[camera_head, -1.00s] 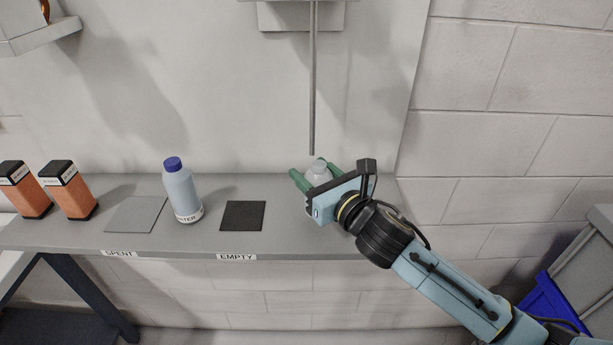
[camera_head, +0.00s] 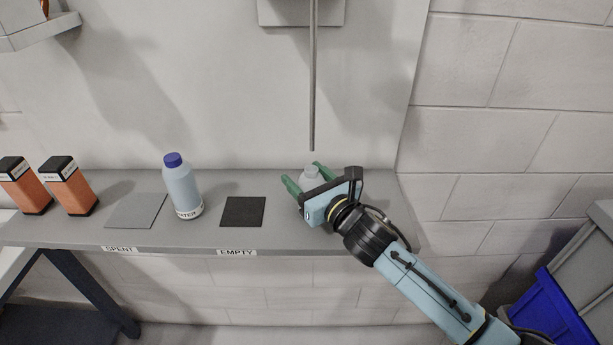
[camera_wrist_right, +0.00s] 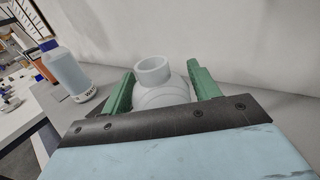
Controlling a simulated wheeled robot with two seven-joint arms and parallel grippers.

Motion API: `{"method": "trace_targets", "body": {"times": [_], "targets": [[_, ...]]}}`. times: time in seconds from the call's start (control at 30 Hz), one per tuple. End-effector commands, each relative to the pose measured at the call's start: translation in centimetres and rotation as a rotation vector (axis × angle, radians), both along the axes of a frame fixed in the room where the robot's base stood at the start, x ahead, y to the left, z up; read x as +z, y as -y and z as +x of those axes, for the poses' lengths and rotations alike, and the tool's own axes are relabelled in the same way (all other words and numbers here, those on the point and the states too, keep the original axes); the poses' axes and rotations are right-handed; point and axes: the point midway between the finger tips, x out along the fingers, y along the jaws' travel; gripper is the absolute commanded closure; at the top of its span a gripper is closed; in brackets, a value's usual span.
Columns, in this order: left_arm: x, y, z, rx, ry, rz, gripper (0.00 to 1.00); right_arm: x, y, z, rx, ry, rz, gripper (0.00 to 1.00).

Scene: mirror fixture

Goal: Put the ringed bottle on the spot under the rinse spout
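A pale whitish bottle (camera_head: 309,174) with an open neck and ring-like lines around its shoulder is between the green fingers of my right gripper (camera_head: 304,176). It also shows in the right wrist view (camera_wrist_right: 156,80), with a finger close on each side; the gripper appears shut on it. Its lower body is hidden, so I cannot tell whether it touches the shelf. The rinse spout (camera_head: 312,90) is a thin grey vertical pipe, its tip just above the bottle in the head view. No marked spot shows under it; the gripper covers part of that area. My left gripper is not in view.
On the grey shelf (camera_head: 380,225) stand a blue-capped water bottle (camera_head: 181,188), a dark "EMPTY" square (camera_head: 243,211), a light "SPENT" square (camera_head: 135,211) and two orange-and-black containers (camera_head: 70,190). A wall is behind. A blue bin (camera_head: 545,310) is at the lower right.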

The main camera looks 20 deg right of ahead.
Motion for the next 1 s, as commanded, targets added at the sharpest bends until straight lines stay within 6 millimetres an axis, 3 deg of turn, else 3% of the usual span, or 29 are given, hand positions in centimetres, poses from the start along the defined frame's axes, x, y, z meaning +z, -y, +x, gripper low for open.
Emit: {"method": "trace_targets", "body": {"times": [0.07,0.47,1.0], "targets": [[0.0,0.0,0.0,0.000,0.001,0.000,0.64,0.0,0.0,0.0,0.000,0.000,0.000,0.29],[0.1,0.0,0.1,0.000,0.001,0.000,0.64,0.2,0.2,-0.5,-0.001,-0.002,-0.001,0.29],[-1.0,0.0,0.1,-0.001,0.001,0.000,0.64,0.1,3.2,-10.0,-0.001,-0.002,-0.001,0.29]]}}
